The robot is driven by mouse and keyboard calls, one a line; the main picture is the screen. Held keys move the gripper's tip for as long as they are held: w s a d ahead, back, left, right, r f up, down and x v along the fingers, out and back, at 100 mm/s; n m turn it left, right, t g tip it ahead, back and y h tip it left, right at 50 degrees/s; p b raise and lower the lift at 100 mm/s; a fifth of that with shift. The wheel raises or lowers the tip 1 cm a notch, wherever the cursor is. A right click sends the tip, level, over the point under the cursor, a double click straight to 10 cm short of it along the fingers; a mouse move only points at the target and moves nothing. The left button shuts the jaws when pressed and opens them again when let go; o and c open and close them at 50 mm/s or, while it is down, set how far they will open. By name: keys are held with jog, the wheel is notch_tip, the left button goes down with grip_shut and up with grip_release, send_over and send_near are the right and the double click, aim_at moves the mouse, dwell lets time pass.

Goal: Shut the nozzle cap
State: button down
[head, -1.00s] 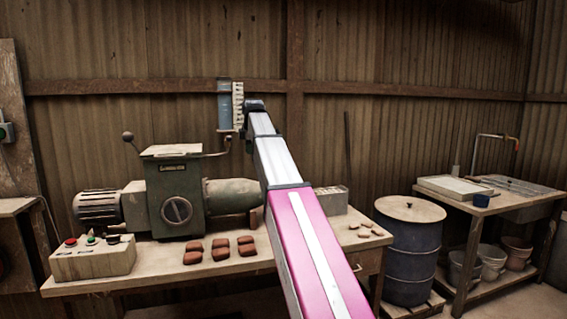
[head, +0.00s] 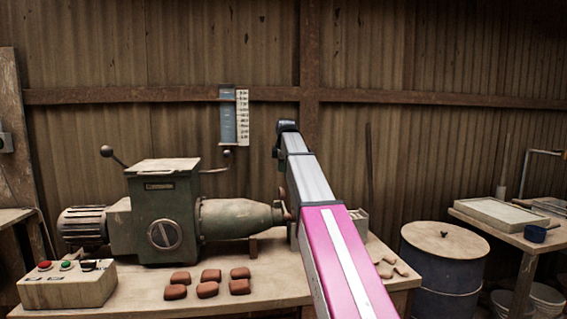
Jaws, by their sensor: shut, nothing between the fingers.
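The green press (head: 160,215) stands on the bench, and its tapered nozzle barrel (head: 238,217) points right. At the nozzle's mouth is a small rusty-brown piece (head: 283,193), which may be the cap; it is too small and too close behind my arm to tell whether it is open. My arm reaches up from the lower right, passing in front of the area just right of the nozzle. The dark end of my arm with my gripper (head: 277,152) is above the nozzle mouth, apart from it. The gripper is shut and empty; its fingertips are mostly hidden.
Several brown clay tiles (head: 207,290) lie on the bench front. A control box (head: 66,285) with buttons sits at the left. Levers rise from the press, below a wall gauge (head: 228,115). A drum (head: 443,265) and a side table (head: 500,215) stand right.

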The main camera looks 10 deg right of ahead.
aim_at(281, 189)
jog(key=x, duration=0.8)
jog(key=shift+w+f, duration=0.1)
jog(key=shift+f, duration=0.25)
jog(key=shift+w, duration=0.1)
